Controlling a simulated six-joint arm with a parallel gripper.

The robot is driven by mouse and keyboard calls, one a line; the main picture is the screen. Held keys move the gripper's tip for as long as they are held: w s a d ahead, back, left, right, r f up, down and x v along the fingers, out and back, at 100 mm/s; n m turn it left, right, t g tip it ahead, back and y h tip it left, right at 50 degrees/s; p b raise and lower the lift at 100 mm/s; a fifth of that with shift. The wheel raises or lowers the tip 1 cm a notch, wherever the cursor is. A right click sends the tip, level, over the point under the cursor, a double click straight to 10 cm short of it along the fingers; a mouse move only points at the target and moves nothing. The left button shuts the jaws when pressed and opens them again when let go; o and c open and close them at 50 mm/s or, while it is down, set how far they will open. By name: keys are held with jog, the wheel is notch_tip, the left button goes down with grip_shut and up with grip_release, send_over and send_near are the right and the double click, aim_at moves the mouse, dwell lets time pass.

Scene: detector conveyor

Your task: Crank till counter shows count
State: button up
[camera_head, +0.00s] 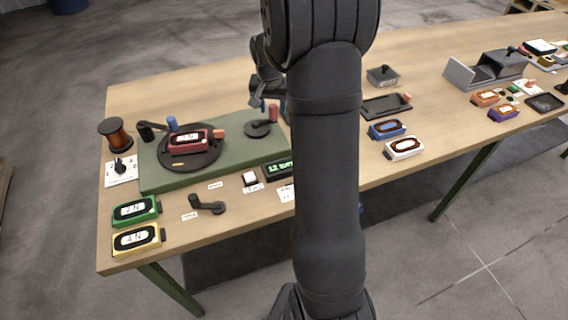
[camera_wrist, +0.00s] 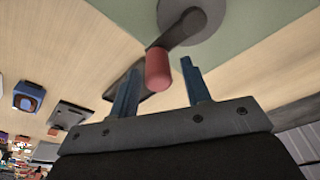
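The crank (camera_head: 260,129) has a dark arm and a red handle (camera_head: 273,113). It stands on the right part of the green board (camera_head: 215,170). In the wrist view the red handle (camera_wrist: 158,68) shows between my two blue-grey fingers, with its grey hub (camera_wrist: 192,18) above. My gripper (camera_wrist: 161,74) is open, with a gap on each side of the handle. I cannot tell how deep the handle sits between the fingers.
A black turntable (camera_head: 165,160) bearing a red meter (camera_head: 184,139) is left on the board. A black crank (camera_head: 208,205), a green meter (camera_head: 134,210) and a yellow meter (camera_head: 135,240) lie near the front edge. Blue (camera_head: 386,129) and white (camera_head: 404,147) meters lie right of my arm.

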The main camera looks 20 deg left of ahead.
jog(key=shift+r, duration=0.1)
jog(key=shift+r, duration=3.9)
notch_tip(320, 180, down, 8)
jog(key=shift+r, duration=0.15)
jog(key=shift+a+f, duration=0.1)
jog(key=shift+f, duration=0.15)
jog(key=shift+w+a+r, duration=0.1)
jog(key=shift+w+a, duration=0.3)
jog(key=shift+a, duration=0.1)
